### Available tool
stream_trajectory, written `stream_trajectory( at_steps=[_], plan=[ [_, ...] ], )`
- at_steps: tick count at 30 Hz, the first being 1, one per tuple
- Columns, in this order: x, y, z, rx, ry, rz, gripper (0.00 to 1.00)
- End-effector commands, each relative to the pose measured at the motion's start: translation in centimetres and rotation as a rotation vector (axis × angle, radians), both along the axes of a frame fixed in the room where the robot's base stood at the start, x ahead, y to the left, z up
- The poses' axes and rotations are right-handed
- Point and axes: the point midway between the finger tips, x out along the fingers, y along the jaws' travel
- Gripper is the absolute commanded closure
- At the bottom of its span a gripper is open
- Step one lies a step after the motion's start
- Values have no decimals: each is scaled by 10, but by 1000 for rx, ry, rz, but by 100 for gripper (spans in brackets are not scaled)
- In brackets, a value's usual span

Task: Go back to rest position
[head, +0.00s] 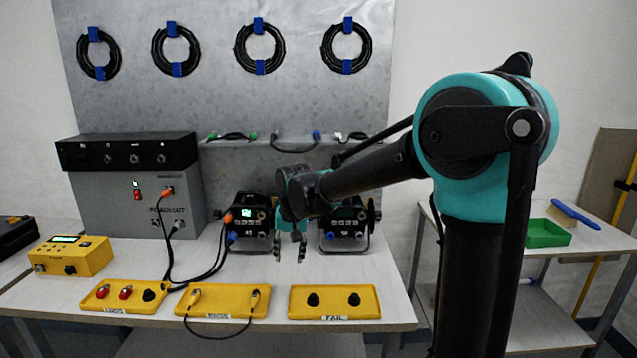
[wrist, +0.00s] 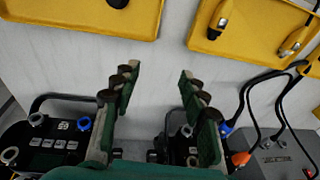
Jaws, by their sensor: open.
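My gripper (head: 290,248) hangs over the workbench (head: 270,264) in the head view, in front of and between two black par cans. In the wrist view my gripper (wrist: 160,100) has its green fingers spread wide, with nothing between them but bare bench. The left par can (head: 248,218) has a lit display and orange and blue plugs in its face. The right par can (head: 345,225) is partly hidden by my arm. In the wrist view one par can (wrist: 50,135) lies left of the fingers and the other (wrist: 185,145) is partly hidden behind the right finger.
Yellow trays stand along the bench front: one with red and black caps (head: 125,296), one with a cable (head: 222,300), one with two black parts (head: 334,302). A grey power unit (head: 140,205) and yellow tester (head: 72,256) stand left. A side table (head: 570,238) holds a green bin (head: 546,233).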

Motion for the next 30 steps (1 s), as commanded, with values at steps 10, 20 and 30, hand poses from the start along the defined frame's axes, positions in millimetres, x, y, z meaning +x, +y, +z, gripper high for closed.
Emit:
stream_trajectory(
  at_steps=[10,20,30],
  plan=[
    [-95,-195,-60,-37,-109,-21,56],
    [-185,-270,-113,-92,-174,-23,56],
    [-194,-275,-119,-99,-182,-20,56]
  ],
)
